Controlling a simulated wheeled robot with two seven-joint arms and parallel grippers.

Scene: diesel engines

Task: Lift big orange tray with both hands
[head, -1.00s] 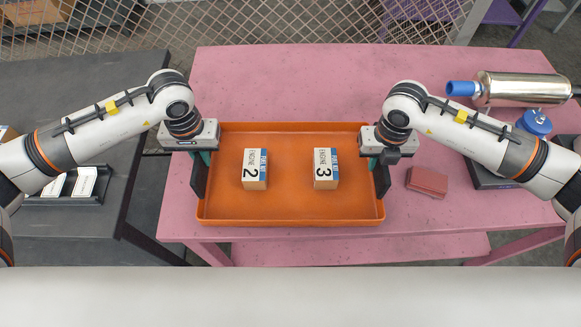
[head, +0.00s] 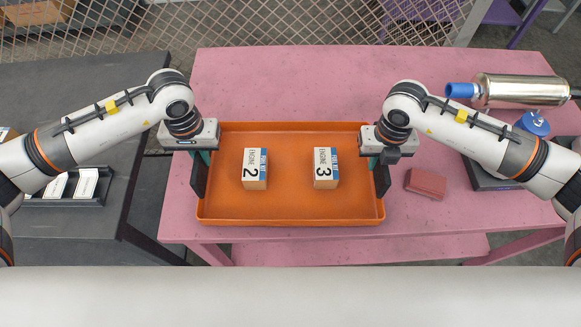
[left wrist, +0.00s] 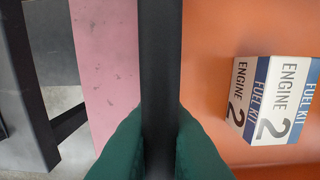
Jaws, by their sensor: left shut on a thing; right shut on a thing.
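The big orange tray (head: 290,206) lies level at the front of the pink table, with a dark handle on its left and right sides. It holds two boxes, one marked Engine 2 (head: 255,168) and one marked Engine 3 (head: 326,168). My left gripper (head: 201,160) is shut on the left handle; its green fingers clasp the dark bar in the left wrist view (left wrist: 160,140). My right gripper (head: 379,160) is shut on the right handle, its fingers partly hidden by the wrist. I cannot tell whether the tray touches the table.
The pink table (head: 290,85) is clear behind the tray. A red block (head: 426,184) lies right of it, with a metal cylinder (head: 520,90) and a blue-topped part (head: 534,122) farther right. A dark table (head: 60,100) stands left, across a gap.

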